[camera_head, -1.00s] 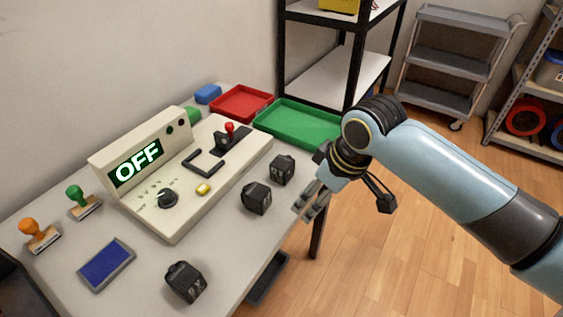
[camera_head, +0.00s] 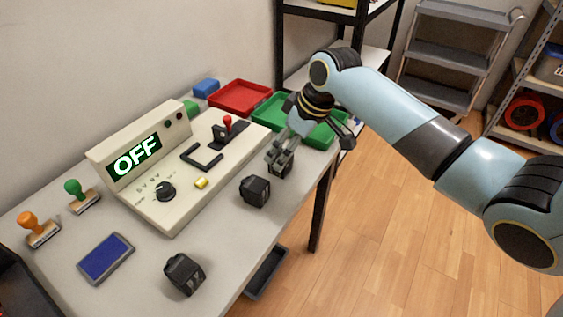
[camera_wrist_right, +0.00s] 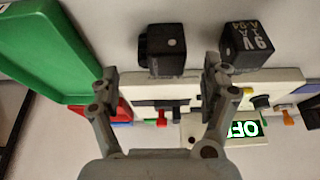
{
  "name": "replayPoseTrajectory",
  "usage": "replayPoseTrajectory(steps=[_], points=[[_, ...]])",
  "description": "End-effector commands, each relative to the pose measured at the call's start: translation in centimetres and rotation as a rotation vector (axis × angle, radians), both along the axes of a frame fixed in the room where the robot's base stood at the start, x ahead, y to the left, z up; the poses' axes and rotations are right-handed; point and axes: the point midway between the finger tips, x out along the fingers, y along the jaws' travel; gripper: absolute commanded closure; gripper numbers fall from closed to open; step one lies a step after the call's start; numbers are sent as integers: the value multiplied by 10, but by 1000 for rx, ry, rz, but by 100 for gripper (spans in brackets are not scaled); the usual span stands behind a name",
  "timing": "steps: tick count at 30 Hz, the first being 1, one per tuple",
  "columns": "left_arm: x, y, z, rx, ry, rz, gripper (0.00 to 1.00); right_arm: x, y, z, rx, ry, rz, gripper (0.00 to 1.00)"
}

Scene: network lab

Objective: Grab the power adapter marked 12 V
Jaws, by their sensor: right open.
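Three black power adapters are on the grey table. The far adapter (camera_head: 281,167) is under my right gripper (camera_head: 279,150), partly hidden by its fingers. In the right wrist view this far adapter (camera_wrist_right: 166,47) lies ahead of the open right gripper (camera_wrist_right: 162,72), roughly centred between the fingertips; a pale dot shows on it, no readable voltage. The near adapter (camera_head: 184,274) has a marking too small to read. My left gripper is out of view.
A cream control box (camera_head: 190,160) reading OFF stands left of the adapters, with a red-topped lever (camera_head: 227,123). A green tray (camera_head: 322,137) and red tray (camera_head: 239,97) lie behind. Stamps and a blue pad (camera_head: 106,258) are at left. The table's right edge is close.

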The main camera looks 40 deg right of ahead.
Motion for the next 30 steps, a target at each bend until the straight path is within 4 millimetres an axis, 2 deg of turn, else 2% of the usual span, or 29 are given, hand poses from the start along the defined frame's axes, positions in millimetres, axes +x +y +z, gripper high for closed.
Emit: replayPoseTrajectory(steps=[6, 15, 30], points=[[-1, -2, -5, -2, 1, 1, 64, 11, 7, -32, 2, 2, -1, 19], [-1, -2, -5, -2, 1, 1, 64, 13, 8, -36, 0, 0, 0, 19], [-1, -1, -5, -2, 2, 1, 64, 13, 8, -36, 0, 1, -1, 85]])
